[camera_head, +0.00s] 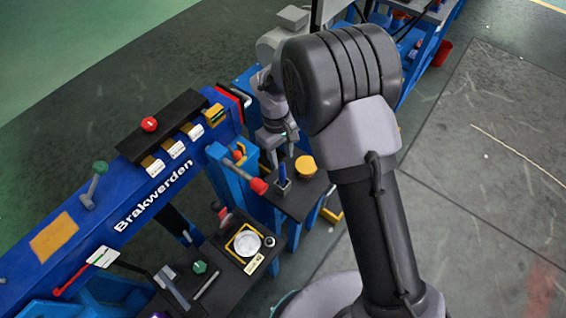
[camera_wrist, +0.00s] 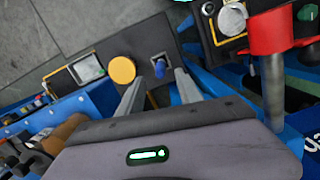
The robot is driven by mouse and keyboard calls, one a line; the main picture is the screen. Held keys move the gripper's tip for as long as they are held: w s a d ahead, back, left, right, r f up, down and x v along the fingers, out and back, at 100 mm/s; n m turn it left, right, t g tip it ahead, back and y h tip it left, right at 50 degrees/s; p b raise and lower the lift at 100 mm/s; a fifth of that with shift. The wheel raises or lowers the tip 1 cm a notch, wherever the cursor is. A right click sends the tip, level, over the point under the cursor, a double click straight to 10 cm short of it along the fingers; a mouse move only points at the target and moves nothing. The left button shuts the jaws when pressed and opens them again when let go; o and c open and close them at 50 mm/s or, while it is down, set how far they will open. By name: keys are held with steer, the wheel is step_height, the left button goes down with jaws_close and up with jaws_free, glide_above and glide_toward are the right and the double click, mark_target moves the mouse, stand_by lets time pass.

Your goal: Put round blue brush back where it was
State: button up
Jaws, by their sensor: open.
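The round blue brush (camera_head: 282,172) appears to be the small blue upright piece standing in a grey square holder (camera_head: 283,187) on a dark shelf. In the wrist view the blue brush (camera_wrist: 160,69) shows between and just beyond the tips of my gripper (camera_wrist: 158,84). My gripper's two fingers are apart with nothing held between them. In the head view my gripper (camera_head: 277,150) hangs above and behind the brush, its fingertips hard to make out. I cannot tell whether the fingers touch the brush.
A round yellow object (camera_head: 306,166) stands close right of the brush. A red-ended handle (camera_head: 258,185) juts out at its left. The blue beam (camera_head: 150,190) carries tools and labels. A lower dark tray (camera_head: 225,262) holds a round silver dish (camera_head: 247,243). Open floor lies right.

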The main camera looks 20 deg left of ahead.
step_height(320, 180, up, 3)
steer(key=shift+w+a+r+p, duration=0.1)
steer(key=shift+w+r+p, duration=0.05)
steer(key=shift+p, duration=0.15)
steer(key=s+d+r+m+t+y, duration=0.15)
steer(key=d+r+m, duration=0.25)
steer(key=d+r, duration=0.45)
steer(key=s+d+r+m+t+y, duration=0.15)
steer(key=d+r+m, duration=0.3)
steer(key=r, duration=0.75)
steer(key=s+d+r+m+t, duration=0.1)
steer(key=s+d+r+m, duration=0.2)
steer(key=s+d, duration=0.2)
steer(key=s+d+r+m+t, duration=0.2)
steer(key=s+d+r+m, duration=0.1)
steer(key=s, duration=0.7)
steer(key=shift+s+d+m+t, duration=0.15)
steer(key=shift+d+m+t, duration=0.15)
steer(key=shift+d+m, duration=0.65)
steer(key=shift+d+r, duration=0.1)
steer(key=shift+d, duration=0.05)
